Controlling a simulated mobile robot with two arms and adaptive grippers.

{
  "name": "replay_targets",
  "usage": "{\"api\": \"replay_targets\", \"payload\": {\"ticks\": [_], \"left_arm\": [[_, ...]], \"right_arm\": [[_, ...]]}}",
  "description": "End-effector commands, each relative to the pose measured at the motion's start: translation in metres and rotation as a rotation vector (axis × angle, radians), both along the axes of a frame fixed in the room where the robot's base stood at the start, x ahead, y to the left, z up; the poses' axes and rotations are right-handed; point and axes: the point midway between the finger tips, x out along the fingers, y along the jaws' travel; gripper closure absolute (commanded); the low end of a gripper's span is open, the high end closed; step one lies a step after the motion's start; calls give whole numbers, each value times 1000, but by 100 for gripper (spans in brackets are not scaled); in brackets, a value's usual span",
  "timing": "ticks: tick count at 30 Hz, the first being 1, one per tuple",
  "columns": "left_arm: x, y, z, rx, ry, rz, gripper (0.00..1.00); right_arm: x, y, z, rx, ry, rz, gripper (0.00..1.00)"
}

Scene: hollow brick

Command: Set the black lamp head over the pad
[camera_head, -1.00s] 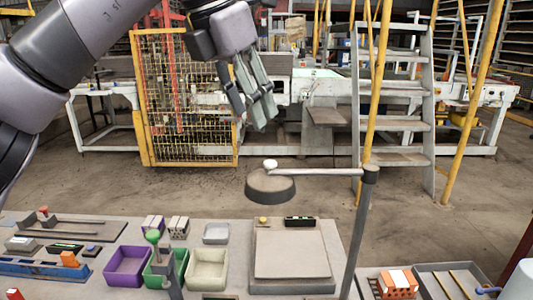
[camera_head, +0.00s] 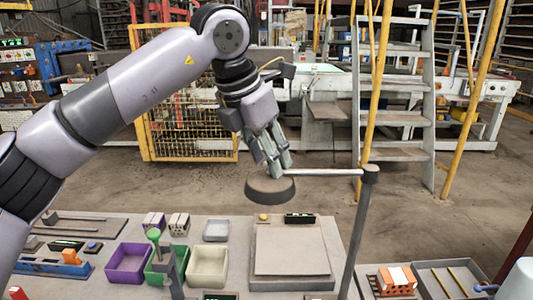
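The black lamp head (camera_head: 270,190) is a dark round disc. It hangs from a grey horizontal arm (camera_head: 325,172) that runs left from a post (camera_head: 359,230). In the picture it shows above the back edge of the pad. The pad (camera_head: 290,252) is a flat beige square on a grey base on the table. My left gripper (camera_head: 272,172) points down at the top of the lamp head. Its fingers cover the white knob there, so I cannot tell whether they grip it. My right gripper is not in view.
Left of the pad stand a cream bin (camera_head: 207,266), a purple bin (camera_head: 129,262) and a green-knobbed lever (camera_head: 155,236). A small grey tray (camera_head: 216,231) is behind them. An orange block (camera_head: 397,278) is right of the post. The pad's surface is clear.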

Motion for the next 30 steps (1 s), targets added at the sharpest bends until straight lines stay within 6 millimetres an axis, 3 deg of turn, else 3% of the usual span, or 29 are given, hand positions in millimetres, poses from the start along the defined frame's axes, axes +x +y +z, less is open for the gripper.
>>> {"api": "replay_targets", "payload": {"ticks": [17, 30], "left_arm": [[0, 0, 1, 0, 0, 0, 100], [0, 0, 1, 0, -1, 0, 100]], "right_arm": [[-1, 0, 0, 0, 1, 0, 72], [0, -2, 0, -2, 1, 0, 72]]}}
